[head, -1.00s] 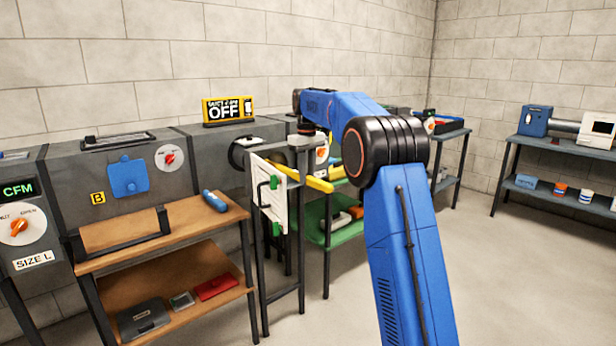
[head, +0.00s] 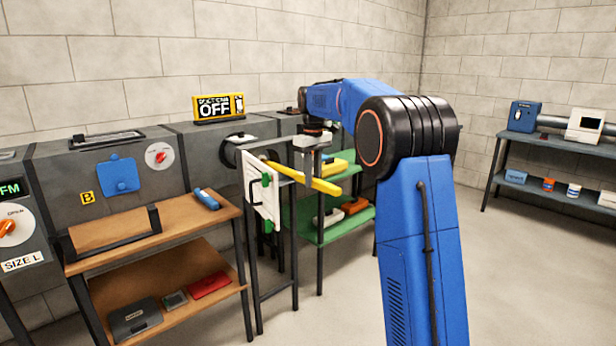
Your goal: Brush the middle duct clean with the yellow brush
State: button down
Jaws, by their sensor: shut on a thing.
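My gripper (head: 311,170) is at the end of the blue arm, small and partly hidden, above the narrow stand by the grey ducts. It is shut on a long yellow bar, which looks like the yellow brush (head: 322,186). The bar slants down to the right; I cannot make out bristles. The grey duct marked B (head: 128,205) has a blue plate (head: 119,174) and a red dial (head: 159,155) on its front. The grey duct to its right (head: 200,158) has a dark round opening (head: 232,157) near the gripper. I cannot tell which duct is the middle one.
A wooden shelf unit (head: 190,222) stands before duct B, with a blue-handled thing (head: 207,198) on top. A narrow stand with a white board (head: 257,192) is beside it. A green shelf (head: 340,226) is behind. The floor at right is clear.

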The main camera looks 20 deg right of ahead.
aim_at(334, 187)
jog(key=shift+s+d, duration=0.55)
jog(key=shift+s, duration=0.95)
jog(key=shift+s+d, duration=0.55)
jog(key=shift+s, duration=1)
jog(key=shift+s+d, duration=0.55)
jog(key=shift+s, duration=0.95)
jog(key=shift+w+a, duration=0.95)
jog(key=shift+w, duration=1.7)
jog(key=shift+w+a, duration=1)
jog(key=shift+w, duration=1.6)
jog(key=shift+w+a, duration=0.95)
jog(key=shift+w, duration=1.7)
jog(key=shift+s, duration=0.1)
jog(key=shift+s+d, duration=0.95)
jog(key=shift+s, duration=1.65)
jog(key=shift+s+d, duration=1)
jog(key=shift+s, duration=1.65)
jog(key=shift+s+d, duration=0.95)
jog(key=shift+s, duration=1.65)
jog(key=shift+w, duration=0.1)
